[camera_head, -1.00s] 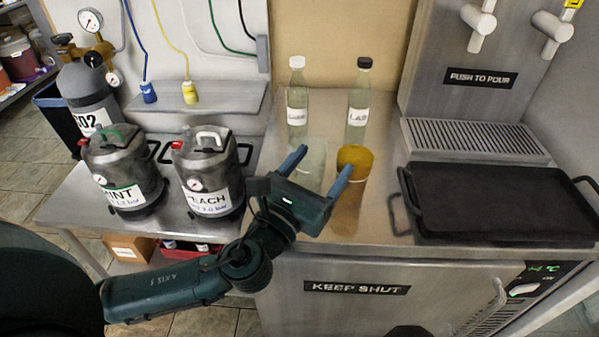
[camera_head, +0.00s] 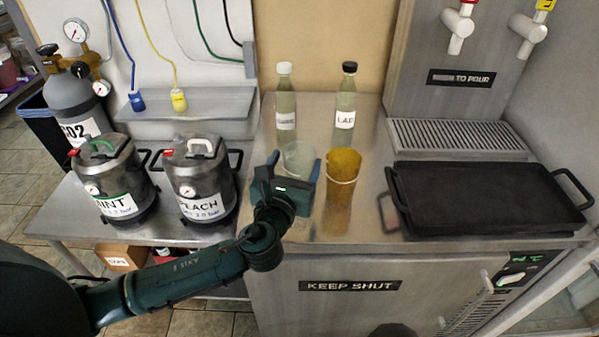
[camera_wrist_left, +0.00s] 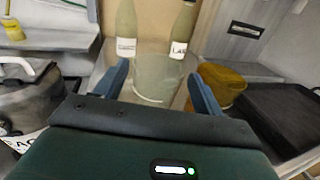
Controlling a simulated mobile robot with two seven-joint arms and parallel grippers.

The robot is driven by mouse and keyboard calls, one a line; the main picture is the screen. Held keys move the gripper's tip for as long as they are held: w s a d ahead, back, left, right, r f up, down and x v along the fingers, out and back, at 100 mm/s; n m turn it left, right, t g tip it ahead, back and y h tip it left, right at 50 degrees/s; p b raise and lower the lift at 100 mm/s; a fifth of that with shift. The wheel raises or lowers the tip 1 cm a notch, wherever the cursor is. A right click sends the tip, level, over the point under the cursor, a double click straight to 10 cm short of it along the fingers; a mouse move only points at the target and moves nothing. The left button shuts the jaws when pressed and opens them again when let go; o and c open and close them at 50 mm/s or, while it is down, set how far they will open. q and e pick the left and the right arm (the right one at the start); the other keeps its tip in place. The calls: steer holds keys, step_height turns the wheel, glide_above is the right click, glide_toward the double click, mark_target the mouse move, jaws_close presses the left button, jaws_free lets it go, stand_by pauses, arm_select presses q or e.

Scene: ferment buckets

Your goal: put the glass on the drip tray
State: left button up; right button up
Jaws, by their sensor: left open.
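A clear glass (camera_head: 299,158) stands on the steel counter in front of the two bottles. In the left wrist view the glass (camera_wrist_left: 157,80) stands between the two blue fingers. My left gripper (camera_head: 294,165) is open, its fingers on either side of the glass; I cannot tell whether they touch it. The gripper body hides the lower part of the glass in the head view. The grey slatted drip tray (camera_head: 460,136) lies under the taps at the right back and is empty. My right gripper is not in view.
An amber cup (camera_head: 343,168) stands close to the right of the glass. Two labelled bottles (camera_head: 286,105) (camera_head: 345,105) stand behind. A black griddle tray (camera_head: 490,195) lies in front of the drip tray. Two kegs (camera_head: 200,180) (camera_head: 112,180) stand left.

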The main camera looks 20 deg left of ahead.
mark_target(304, 143)
arm_select(q)
steer(key=w, duration=0.4)
steer(key=shift+a+f, duration=0.1)
steer(key=shift+f, duration=0.05)
steer(key=shift+c, duration=0.4)
steer(key=c, duration=1.1)
